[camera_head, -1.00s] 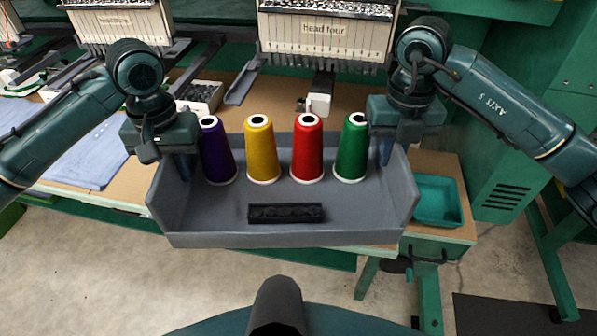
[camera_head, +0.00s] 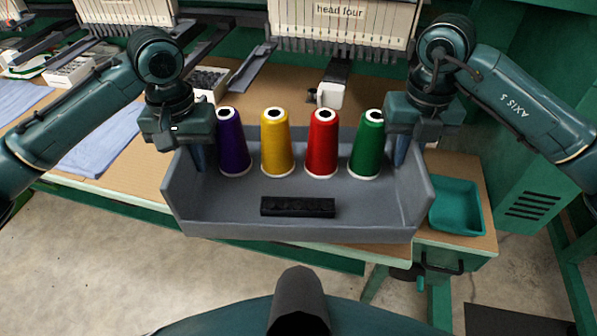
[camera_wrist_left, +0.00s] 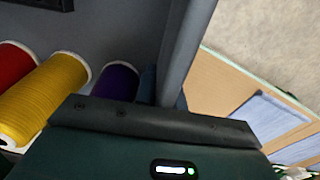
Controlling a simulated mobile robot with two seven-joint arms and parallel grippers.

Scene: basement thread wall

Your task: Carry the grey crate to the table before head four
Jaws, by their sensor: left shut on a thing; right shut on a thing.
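The grey crate (camera_head: 300,228) is held level between my two grippers, over the front part of the table (camera_head: 118,166) before the machine head labelled "head four" (camera_head: 340,20). My left gripper (camera_head: 197,155) is shut on its left wall and my right gripper (camera_head: 402,150) on its right wall. In the crate stand purple (camera_head: 233,145), yellow (camera_head: 276,145), red (camera_head: 322,145) and green (camera_head: 366,148) thread cones. A black block (camera_head: 297,207) lies in front of them. The left wrist view shows the crate wall (camera_wrist_left: 185,50) at the left gripper. I cannot tell whether the crate's underside touches the table.
A teal tray (camera_head: 456,207) sits on the table to the right of the crate. Blue cloth (camera_head: 100,145) lies on the left. A box of small dark parts (camera_head: 210,82) and a white machine part (camera_head: 330,95) are behind the crate.

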